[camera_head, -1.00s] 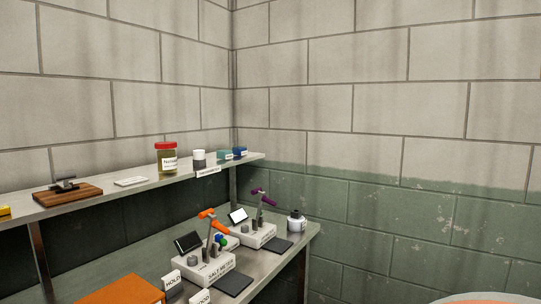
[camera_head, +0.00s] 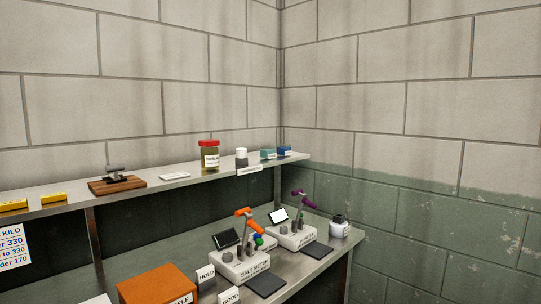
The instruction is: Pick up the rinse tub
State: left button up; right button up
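I cannot make out a tub that is clearly the rinse tub in this view. Small teal (camera_head: 268,154) and blue (camera_head: 284,152) containers stand at the right end of the upper shelf, too small to identify. A small white and grey pot (camera_head: 339,227) stands at the right end of the lower bench. Neither of my grippers shows in the head view.
The upper shelf (camera_head: 190,182) also holds a jar with a red lid (camera_head: 209,155) and a wooden board (camera_head: 117,186). The bench below carries a salt meter (camera_head: 240,265), a second meter (camera_head: 291,236) and an orange box (camera_head: 158,284). Block walls meet behind the shelf.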

aim_at(266, 152)
jog(key=i+l+z, duration=0.15)
jog(key=l, duration=0.3)
jog(key=i+l+z, duration=0.1)
jog(key=i+l, duration=0.3)
jog(key=i+l+z, duration=0.15)
jog(key=l, duration=0.3)
jog(key=i, duration=0.1)
